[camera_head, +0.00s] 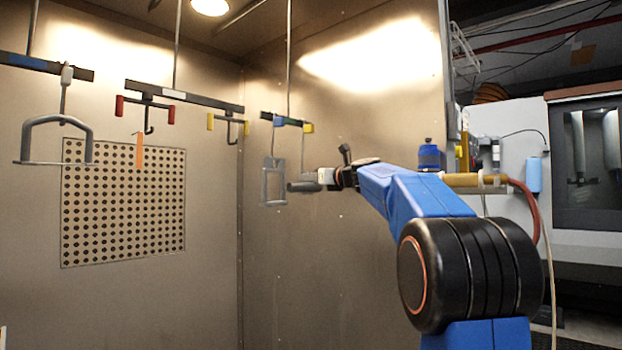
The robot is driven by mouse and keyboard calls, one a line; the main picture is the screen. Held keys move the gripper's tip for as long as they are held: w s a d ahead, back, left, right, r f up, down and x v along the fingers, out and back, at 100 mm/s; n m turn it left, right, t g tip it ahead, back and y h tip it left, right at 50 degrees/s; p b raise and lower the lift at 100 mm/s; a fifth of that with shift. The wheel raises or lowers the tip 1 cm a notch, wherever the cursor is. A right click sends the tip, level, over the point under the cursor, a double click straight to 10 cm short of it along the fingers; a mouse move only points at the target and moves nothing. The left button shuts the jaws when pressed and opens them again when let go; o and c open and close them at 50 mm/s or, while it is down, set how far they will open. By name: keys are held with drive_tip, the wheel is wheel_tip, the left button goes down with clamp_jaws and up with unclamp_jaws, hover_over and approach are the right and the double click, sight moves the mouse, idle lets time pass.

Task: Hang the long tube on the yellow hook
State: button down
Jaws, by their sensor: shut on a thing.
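A dark grey tube (302,187) sticks out to the left from my gripper (328,179), seen partly end-on, so its full length is hidden. My gripper is shut on it and holds it in the air, right of the hanging racks. A dark hook (229,132) hangs between two yellow blocks on the middle bar and looks empty. Another yellow block (308,128) is at the right end of the rightmost bar, with a thin hook (303,152) below it. I cannot tell whether the tube touches the grey frame beside it.
A grey rectangular frame (273,183) hangs below the blue block, close to the tube's left end. A grey U-shaped bracket (55,140) hangs at far left. An orange strip (139,151) hangs near the red-marked hook (148,118). Booth walls enclose the racks; the space below is clear.

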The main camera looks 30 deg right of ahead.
idle(0.3)
drive_tip(key=c, duration=1.3)
unclamp_jaws()
drive_tip(key=shift+s, duration=0.1)
